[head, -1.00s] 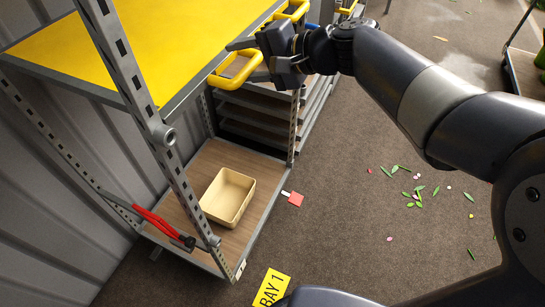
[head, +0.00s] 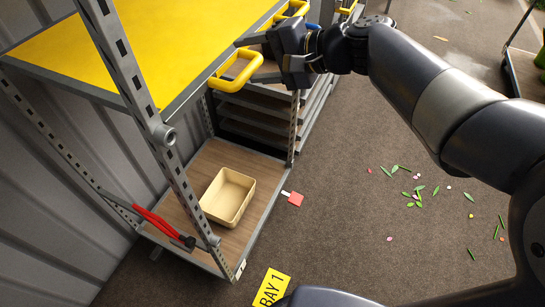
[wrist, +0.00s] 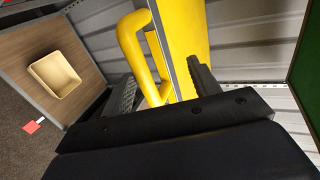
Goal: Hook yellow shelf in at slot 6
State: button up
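The yellow shelf (head: 150,45) sits level at the top left of the head view, against the slotted grey upright (head: 135,90). A yellow loop handle (head: 224,84) is at its front edge; it also shows in the wrist view (wrist: 133,45). My gripper (head: 248,58) is beside this handle with its fingers spread. In the wrist view the gripper (wrist: 163,88) has one finger on each side of the handle and shelf edge, with visible gaps. I cannot read slot numbers, so slot 6 is not identifiable. The hooks are not clear.
A beige bin (head: 228,196) stands on the wooden lower shelf (head: 205,165). More shelves are stacked behind my gripper. A BAY 1 sign (head: 271,288) and scattered petals lie on open floor.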

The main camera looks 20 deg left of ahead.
jog(key=shift+v, duration=3)
jog(key=shift+a, duration=0.15)
jog(key=x, duration=0.7)
jog(key=shift+a+f, duration=0.15)
jog(key=shift+a, duration=0.15)
jog(key=shift+a+f, duration=0.1)
jog(key=shift+f, duration=0.1)
